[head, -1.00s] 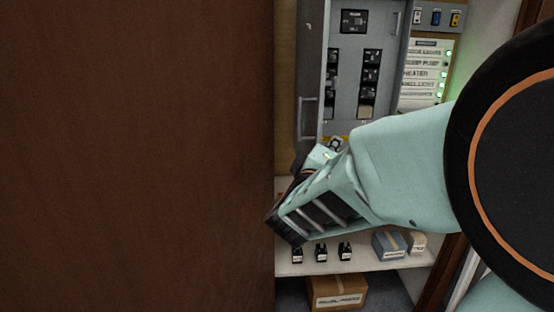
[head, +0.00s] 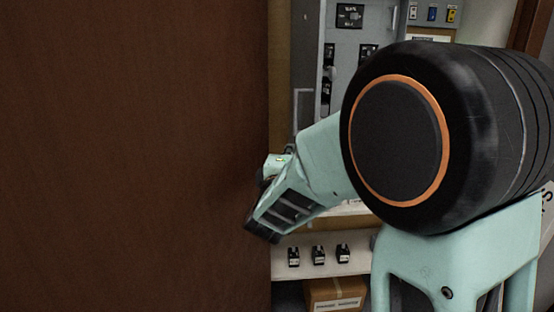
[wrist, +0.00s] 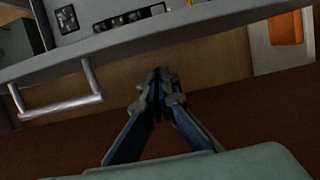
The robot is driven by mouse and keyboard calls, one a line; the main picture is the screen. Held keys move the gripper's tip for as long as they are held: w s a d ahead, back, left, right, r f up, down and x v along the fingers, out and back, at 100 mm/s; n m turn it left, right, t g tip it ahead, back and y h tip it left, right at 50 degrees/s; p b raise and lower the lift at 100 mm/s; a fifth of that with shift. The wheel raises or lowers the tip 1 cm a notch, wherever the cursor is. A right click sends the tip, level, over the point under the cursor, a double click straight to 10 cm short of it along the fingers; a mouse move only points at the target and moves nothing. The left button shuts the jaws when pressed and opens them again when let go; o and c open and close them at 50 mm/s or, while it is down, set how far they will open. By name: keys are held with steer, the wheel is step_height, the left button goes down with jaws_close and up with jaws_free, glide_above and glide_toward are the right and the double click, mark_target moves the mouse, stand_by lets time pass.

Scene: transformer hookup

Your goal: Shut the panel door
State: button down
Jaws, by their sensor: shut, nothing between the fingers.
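The grey electrical panel (head: 350,32) stands at the back in the head view, its breakers partly showing. Its panel door (head: 306,70) is a narrow grey strip at the panel's left, standing open and seen almost edge-on, with a bar handle (head: 296,108). In the wrist view, the handle (wrist: 62,108) is at the left below a long grey edge. My gripper (wrist: 158,76) is shut and empty, with its fingertips to the right of the handle and apart from it. In the head view, my arm hides the panel's lower part, and the fingertips cannot be made out.
A large brown wooden surface (head: 130,150) fills the left of the head view, close beside my wrist. A shelf (head: 325,268) below the panel holds several small black items (head: 318,255). A cardboard box (head: 335,293) sits below it. Coloured switches (head: 433,13) are at upper right.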

steer(key=shift+s+d+r, duration=0.1)
steer(key=shift+s+d, duration=0.05)
steer(key=shift+d, duration=1.2)
steer(key=shift+d, duration=0.1)
